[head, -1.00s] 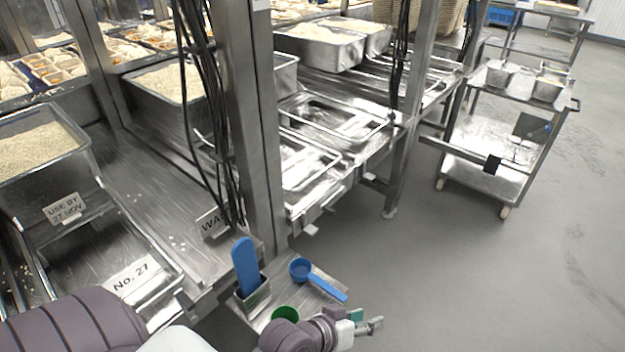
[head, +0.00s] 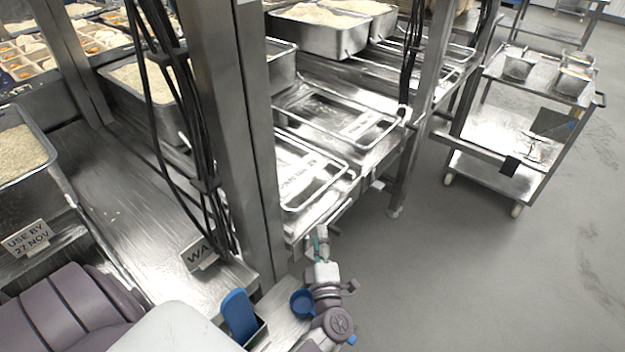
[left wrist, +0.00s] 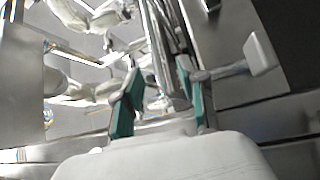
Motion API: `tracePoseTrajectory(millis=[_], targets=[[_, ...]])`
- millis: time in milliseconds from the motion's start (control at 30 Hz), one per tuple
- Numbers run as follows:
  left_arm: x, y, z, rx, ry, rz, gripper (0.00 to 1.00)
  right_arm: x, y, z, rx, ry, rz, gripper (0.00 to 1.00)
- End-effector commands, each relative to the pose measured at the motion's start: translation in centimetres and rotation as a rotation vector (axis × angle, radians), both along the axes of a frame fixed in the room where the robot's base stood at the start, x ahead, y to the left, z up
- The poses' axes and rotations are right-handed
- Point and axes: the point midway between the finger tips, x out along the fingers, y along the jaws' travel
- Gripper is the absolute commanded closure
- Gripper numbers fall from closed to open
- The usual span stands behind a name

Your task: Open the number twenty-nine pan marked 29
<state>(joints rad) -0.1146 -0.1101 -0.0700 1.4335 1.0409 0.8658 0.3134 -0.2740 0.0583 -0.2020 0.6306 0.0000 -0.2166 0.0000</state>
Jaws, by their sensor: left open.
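Steel pans with lids sit in the counter right of the post: a nearer one (head: 312,178) and a farther one (head: 345,112). Each lid bears a label too small or angled to read, so I cannot tell which is number 29. My left gripper (head: 319,238) is just in front of the counter's front edge, close to the nearer pan's front and apparently not holding anything. In the left wrist view its teal-padded fingers (left wrist: 158,95) are apart, with a metal bar beyond them. My right gripper is not in view.
A steel post (head: 232,120) with hanging black cables (head: 180,130) stands left of the pans. A steel trolley (head: 515,130) stands right, with open floor between.

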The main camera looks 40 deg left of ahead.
Motion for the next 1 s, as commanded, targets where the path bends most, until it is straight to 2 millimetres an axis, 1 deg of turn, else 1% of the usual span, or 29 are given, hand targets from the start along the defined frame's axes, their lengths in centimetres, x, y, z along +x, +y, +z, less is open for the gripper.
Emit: tracePoseTrajectory(millis=[67,133,167,300,400,467,533,700,767,867,1000], targets=[[0.4,0.3,0.0,-0.002,0.000,0.004,0.59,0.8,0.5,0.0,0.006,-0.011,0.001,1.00],[1.0,0.9,0.1,-0.001,-0.001,0.004,0.59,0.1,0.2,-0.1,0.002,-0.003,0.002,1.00],[1.4,1.2,0.2,0.000,-0.002,0.003,0.59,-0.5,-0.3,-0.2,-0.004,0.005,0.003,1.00],[3.6,3.1,0.5,0.002,-0.003,0.003,0.59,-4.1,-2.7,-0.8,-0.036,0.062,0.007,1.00],[5.3,4.5,0.8,0.003,-0.004,0.002,0.59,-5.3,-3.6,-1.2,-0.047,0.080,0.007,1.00],[6.3,5.3,1.0,0.001,-0.003,0.001,0.59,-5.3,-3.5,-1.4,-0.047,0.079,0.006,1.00],[7.4,6.2,1.1,0.002,-0.003,0.003,0.59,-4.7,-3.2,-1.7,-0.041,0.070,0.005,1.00],[9.3,7.8,1.4,0.001,-0.001,0.002,0.59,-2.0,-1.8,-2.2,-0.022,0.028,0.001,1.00],[9.7,8.2,1.5,0.001,0.000,0.002,0.59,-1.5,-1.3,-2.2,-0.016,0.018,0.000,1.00],[10.2,8.5,1.6,0.000,0.000,0.001,0.59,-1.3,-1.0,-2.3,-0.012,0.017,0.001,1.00],[10.4,8.7,1.7,0.000,0.001,0.000,0.59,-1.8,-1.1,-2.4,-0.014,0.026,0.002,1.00]])
